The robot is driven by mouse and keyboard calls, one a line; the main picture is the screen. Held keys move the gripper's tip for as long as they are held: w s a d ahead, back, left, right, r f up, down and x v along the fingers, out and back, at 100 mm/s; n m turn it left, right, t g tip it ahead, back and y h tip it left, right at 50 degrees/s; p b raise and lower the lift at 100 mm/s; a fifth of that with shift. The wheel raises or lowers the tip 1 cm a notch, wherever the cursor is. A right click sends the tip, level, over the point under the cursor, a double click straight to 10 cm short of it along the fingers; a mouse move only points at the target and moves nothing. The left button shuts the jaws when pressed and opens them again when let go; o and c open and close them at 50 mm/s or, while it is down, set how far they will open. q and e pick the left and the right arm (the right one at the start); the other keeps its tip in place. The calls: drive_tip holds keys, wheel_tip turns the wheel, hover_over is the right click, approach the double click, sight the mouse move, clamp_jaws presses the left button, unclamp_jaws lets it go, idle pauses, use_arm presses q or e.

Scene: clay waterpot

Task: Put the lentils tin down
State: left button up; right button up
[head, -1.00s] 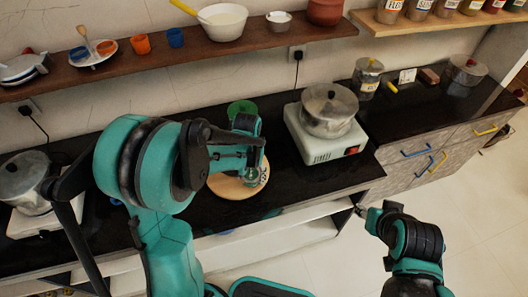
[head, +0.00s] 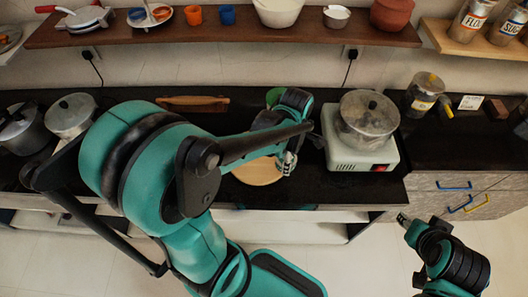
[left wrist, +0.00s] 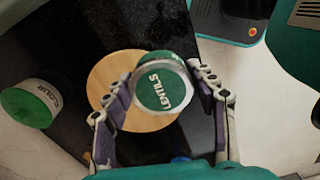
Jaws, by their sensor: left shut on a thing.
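The lentils tin (left wrist: 163,88) has a green top lettered LENTILS and a pale rim. My left gripper (left wrist: 160,76) is shut on it, one finger on each side, in the left wrist view. In the head view my left gripper (head: 288,162) is at the right edge of a round wooden board (head: 252,174), and the tin is hard to make out there. The board (left wrist: 112,76) shows behind the tin in the left wrist view; I cannot tell whether they touch. My right gripper (head: 403,220) is away from the counter at the lower right, its jaws too small to read.
A flour tin (left wrist: 32,103) with a green lid stands beside the board. A white stove (head: 350,155) bearing a lidded steel pot (head: 367,117) is right of my left gripper. Black counter (head: 320,180) is bare between board and stove. A shelf (head: 220,33) runs above.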

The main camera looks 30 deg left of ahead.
use_arm(q)
drive_tip(key=w+a+f+b, duration=0.1)
drive_tip(key=w+a+f, duration=0.1)
drive_tip(key=a, duration=0.1)
drive_tip(key=w+a+f+b, duration=0.1)
drive_tip(key=w+a+f, duration=0.1)
drive_tip(key=w+a+f+b, duration=0.1)
drive_tip(key=w+a+f, duration=0.1)
drive_tip(key=a, duration=0.1)
drive_tip(key=shift+w+a+f, duration=0.3)
drive_tip(key=shift+f, duration=0.05)
drive_tip(key=shift+f+b, duration=1)
drive_tip(key=shift+f, duration=1)
drive_tip(key=shift+f, duration=0.1)
drive_tip(key=o, duration=1.4)
